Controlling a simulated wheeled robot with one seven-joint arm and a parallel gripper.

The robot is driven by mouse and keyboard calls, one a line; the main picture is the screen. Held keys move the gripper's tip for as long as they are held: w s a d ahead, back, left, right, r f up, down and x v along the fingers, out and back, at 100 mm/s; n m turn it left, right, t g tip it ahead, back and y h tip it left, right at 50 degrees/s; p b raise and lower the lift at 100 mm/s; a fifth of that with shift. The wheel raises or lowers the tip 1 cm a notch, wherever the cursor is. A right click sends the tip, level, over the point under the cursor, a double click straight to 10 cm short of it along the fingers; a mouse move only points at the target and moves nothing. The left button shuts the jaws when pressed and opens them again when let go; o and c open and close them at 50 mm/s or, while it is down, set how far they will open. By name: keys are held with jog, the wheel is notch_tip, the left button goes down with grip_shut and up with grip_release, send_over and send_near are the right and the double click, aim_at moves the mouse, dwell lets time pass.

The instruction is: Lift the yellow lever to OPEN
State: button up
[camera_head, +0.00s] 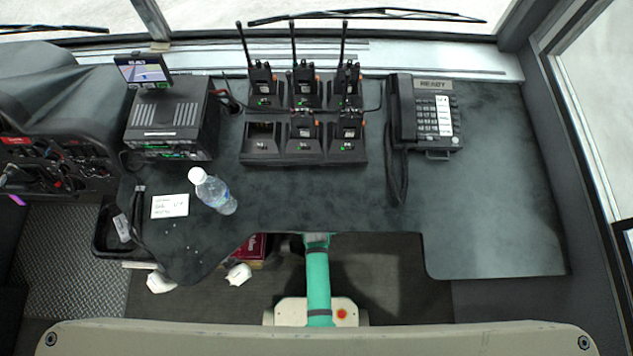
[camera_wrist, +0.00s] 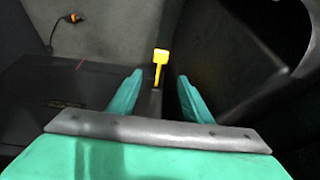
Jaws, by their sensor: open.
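The yellow lever (camera_wrist: 160,62) shows in the wrist view, a little above the picture's middle. It has a square yellow head on a thin yellow stem that runs down to a dark base. My gripper (camera_wrist: 158,85) is open, with one green finger on each side of the lever's line. The lever stands between and beyond the fingertips, with no visible contact. Any OPEN marking cannot be made out. In the head view neither the lever nor my gripper shows; my green arm (camera_head: 317,280) goes under the desk edge.
The dark desk (camera_head: 500,220) overhangs my arm. It carries a radio charger rack (camera_head: 262,150), a phone (camera_head: 425,115) and a water bottle (camera_head: 213,192). In the wrist view a black panel (camera_wrist: 230,45) rises at right, and a dark flat box (camera_wrist: 60,105) lies at left.

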jog(key=shift+s+r, duration=0.1)
jog(key=shift+r, duration=0.2)
notch_tip(320, 180, down, 7)
jog(key=s+t, duration=0.1)
jog(key=t, duration=0.3)
jog(key=s+t, duration=0.5)
jog(key=s, duration=0.3)
jog(key=x, duration=1.1)
jog(key=shift+f, duration=0.3)
jog(key=shift+w, duration=0.15)
